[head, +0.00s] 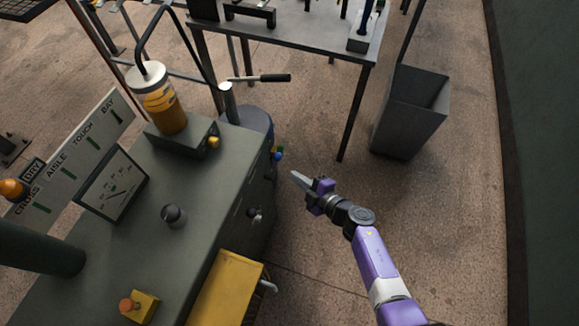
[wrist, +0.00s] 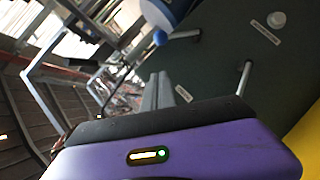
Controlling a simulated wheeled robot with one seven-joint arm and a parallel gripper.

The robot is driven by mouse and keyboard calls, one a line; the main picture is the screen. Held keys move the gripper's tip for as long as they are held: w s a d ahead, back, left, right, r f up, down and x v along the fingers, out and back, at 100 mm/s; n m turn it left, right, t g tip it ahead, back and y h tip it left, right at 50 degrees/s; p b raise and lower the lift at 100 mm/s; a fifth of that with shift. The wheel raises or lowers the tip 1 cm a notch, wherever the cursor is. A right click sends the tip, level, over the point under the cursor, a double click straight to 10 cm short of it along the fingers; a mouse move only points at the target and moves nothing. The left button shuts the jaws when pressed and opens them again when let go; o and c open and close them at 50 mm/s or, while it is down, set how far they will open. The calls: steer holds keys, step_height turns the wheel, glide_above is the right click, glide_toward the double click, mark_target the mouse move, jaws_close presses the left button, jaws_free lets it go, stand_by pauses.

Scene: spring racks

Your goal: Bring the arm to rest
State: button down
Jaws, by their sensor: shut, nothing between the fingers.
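My gripper (head: 300,179) is at the end of my purple and white arm, in the middle of the head view. Its fingers are together and hold nothing. They point left toward the side of the green-grey machine cabinet (head: 130,240), with a gap of floor showing between in the picture. In the wrist view the closed grey fingers (wrist: 157,92) stick up past the purple gripper body, with the cabinet side (wrist: 240,50) beyond them on the right.
A yellow box (head: 228,288) with a handle is at the cabinet's front. A workbench (head: 300,38) stands at the back, with a grey bin (head: 411,112) right of it. A blue drum (head: 255,122) stands behind the cabinet. Floor (head: 450,220) right of my arm is clear.

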steer(key=shift+s+d+r, duration=0.15)
steer(key=shift+s+d, duration=0.25)
stand_by(0.3)
steer(key=w+d+r+m+t, duration=0.2)
steer(key=w+r+t, duration=0.15)
steer(key=r, duration=0.35)
steer(key=s+d+r+m+t+h, duration=0.2)
steer(key=s+r+m+t+h, duration=0.1)
steer(key=s+r+m, duration=0.15)
steer(key=s+d+r+m+h+b, duration=0.1)
steer(key=s+d+r+m, duration=0.3)
steer(key=s, duration=0.9)
steer(key=s+d+r+m+g+h+b, duration=0.1)
steer(key=s+d+r+m+h+b, duration=0.1)
steer(key=s, duration=1)
steer(key=s+d+r+m+g+h+b, duration=0.1)
steer(key=s+d+r+m, duration=0.5)
steer(key=s, duration=0.7)
steer(key=shift+s+d+r+m+h+b, duration=0.3)
steer(key=shift+r+m+h+b, duration=0.2)
steer(key=shift+m+h, duration=0.6)
